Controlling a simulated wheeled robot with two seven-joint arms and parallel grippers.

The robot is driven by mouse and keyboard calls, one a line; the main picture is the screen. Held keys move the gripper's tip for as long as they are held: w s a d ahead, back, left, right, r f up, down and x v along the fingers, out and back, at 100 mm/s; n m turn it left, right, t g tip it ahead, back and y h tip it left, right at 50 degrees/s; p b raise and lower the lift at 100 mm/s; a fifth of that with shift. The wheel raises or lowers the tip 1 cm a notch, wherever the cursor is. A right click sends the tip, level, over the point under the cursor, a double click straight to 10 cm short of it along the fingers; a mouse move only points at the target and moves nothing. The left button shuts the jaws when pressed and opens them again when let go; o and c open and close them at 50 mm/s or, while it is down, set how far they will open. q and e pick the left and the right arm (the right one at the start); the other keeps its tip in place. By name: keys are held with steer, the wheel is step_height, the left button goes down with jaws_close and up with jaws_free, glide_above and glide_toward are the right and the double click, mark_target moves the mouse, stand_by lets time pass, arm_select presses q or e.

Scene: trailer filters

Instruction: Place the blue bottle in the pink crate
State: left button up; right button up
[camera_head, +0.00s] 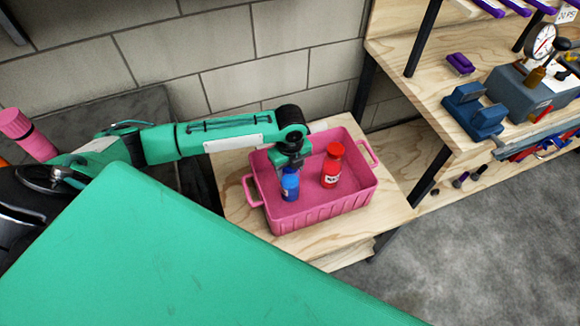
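The pink crate (325,210) stands on a light wooden table and has a handle at each end. The blue bottle (290,186) is upright inside the left part of the crate's outline; I cannot tell whether its base touches the crate floor. My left gripper (289,168) reaches down over the crate at the top of the blue bottle. Its fingers are small and partly hidden, so I cannot tell whether they grip the bottle. A red bottle (332,166) stands in the crate to the right of the blue one. My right gripper is not in view.
The wooden table (240,222) has bare room left of the crate. A workbench (420,88) at the right holds a blue vise (472,112), a purple item (460,63) and a gauge (542,40). A block wall (225,50) is behind.

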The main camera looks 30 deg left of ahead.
arm_select(q)
steer(key=o, duration=0.3)
step_height(320, 180, up, 11)
steer(key=shift+f, duration=0.1)
steer(key=shift+r, duration=0.75)
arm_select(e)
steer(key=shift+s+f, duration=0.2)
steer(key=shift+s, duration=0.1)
